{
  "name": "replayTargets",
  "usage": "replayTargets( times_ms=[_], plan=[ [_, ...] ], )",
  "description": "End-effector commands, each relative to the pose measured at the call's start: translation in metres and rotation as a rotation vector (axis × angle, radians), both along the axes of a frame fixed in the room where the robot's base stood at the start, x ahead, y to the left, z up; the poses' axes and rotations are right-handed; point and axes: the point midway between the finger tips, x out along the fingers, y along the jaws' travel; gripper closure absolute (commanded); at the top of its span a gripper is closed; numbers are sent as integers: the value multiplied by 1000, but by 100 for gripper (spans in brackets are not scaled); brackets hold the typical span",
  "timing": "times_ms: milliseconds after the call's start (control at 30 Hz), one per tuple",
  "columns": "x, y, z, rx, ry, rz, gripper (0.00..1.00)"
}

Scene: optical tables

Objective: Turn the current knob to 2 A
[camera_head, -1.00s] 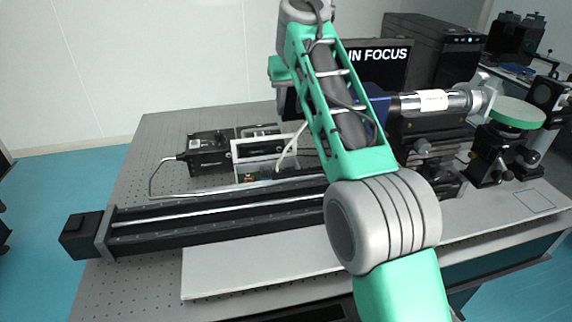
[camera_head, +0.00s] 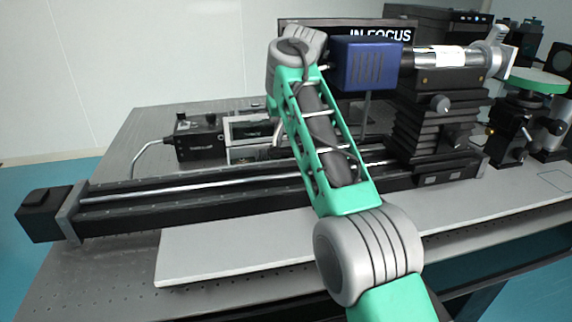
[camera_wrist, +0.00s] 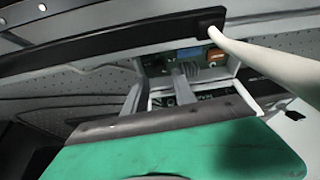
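A boxy instrument with a pale frame (camera_head: 250,130) stands on the optical table behind the long black rail; my arm covers its right side. The wrist view shows an open-looking pale housing with a blue panel (camera_wrist: 188,54) and an orange part (camera_wrist: 216,54). I cannot make out a current knob or its setting. Grey finger-like parts of my gripper (camera_wrist: 184,84) seem to show in front of this housing, beyond a large green part of my arm. In the head view my gripper is hidden behind my arm. Its opening is unclear.
The long black rail (camera_head: 240,196) crosses in front of the instrument. A black box with knobs (camera_head: 198,138) stands to its left. A blue box (camera_head: 365,64) and a silver tube (camera_head: 440,57) are at right. A pale board (camera_head: 235,248) lies clear in front.

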Motion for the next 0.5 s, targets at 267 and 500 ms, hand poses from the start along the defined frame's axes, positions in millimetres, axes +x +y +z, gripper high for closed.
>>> replayTargets(
  times_ms=[267,500],
  plan=[
    [19,5,-46,0,1,0,68],
    [20,5,-48,0,0,0,68]
  ],
)
